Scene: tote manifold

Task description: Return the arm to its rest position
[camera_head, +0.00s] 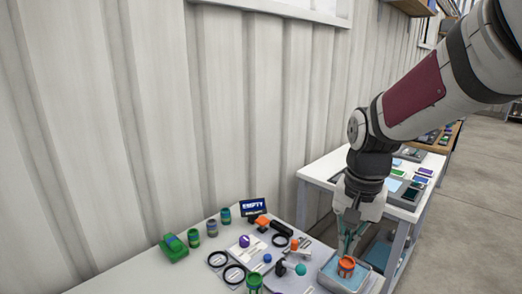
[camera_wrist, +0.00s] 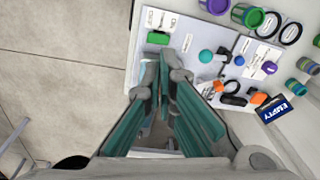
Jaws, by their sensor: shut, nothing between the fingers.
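My gripper (camera_head: 347,236) points down above the front right part of the white table, at the end of my arm. Its teal fingers are shut with nothing held. In the wrist view the fingers (camera_wrist: 165,68) come together at the tips. In the head view an orange ring-like piece (camera_head: 346,262) appears just below the fingertips, over a grey tray (camera_head: 328,284) with a light blue inside. I cannot tell whether the fingertips touch the orange piece.
The white table (camera_head: 130,282) holds black rings (camera_head: 233,274), green jars (camera_head: 194,238), a green block (camera_head: 173,248), and an "EMPTY" sign (camera_head: 253,206). A corrugated wall (camera_head: 150,110) stands behind. A second table (camera_head: 322,170) with trays is at right. Open floor (camera_head: 480,190) lies beyond.

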